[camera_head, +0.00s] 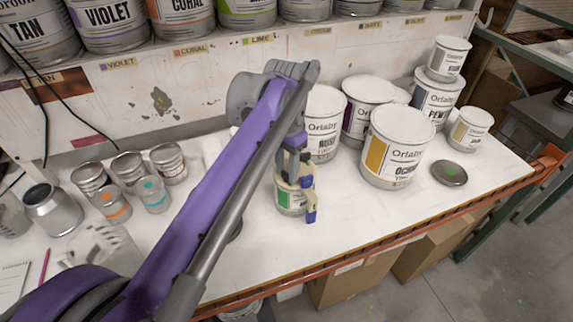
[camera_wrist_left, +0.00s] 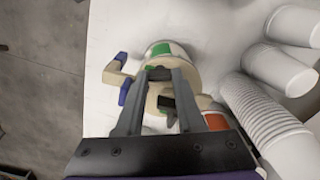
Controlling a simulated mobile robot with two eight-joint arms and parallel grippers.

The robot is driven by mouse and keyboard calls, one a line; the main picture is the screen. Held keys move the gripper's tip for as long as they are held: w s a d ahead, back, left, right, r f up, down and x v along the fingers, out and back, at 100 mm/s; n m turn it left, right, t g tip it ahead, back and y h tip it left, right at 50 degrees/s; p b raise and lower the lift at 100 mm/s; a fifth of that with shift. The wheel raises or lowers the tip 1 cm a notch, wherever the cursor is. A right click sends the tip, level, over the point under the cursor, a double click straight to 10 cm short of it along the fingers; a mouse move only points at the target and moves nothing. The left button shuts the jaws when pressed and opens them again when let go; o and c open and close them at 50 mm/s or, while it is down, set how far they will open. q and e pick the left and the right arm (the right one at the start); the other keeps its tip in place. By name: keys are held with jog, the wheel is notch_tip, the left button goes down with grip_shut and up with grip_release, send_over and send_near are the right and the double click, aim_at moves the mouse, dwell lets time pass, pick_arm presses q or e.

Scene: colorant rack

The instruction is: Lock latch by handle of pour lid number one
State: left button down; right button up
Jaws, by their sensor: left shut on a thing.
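A small can (camera_head: 290,204) with a green label stands on the white bench, fitted with a beige pour lid (camera_head: 304,183) with a blue-ended handle (camera_head: 311,213). My left gripper (camera_head: 292,172) reaches down onto the lid from above. In the left wrist view my left gripper (camera_wrist_left: 161,74) is over the beige lid (camera_wrist_left: 110,75), its fingers shut on a small dark piece that looks like the latch handle. The blue-ended handle (camera_wrist_left: 124,90) sticks out left of the fingers. The fingers partly hide the lid and latch, so the latch position is unclear. My right gripper is not in view.
White paint cans, including one with an ochre label (camera_head: 397,148), stand close right of and behind the small can. Several metal tins (camera_head: 168,163) stand left. The bench's front edge (camera_head: 330,255) is near; bare bench lies between.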

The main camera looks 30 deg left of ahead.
aim_at(287, 173)
pick_arm(q)
jog(key=shift+m, duration=1)
jog(key=c, duration=0.8)
grip_release()
jog(key=shift+r, duration=0.1)
notch_tip(287, 173, up, 11)
jog(key=p, duration=0.1)
jog(key=shift+f, duration=0.2)
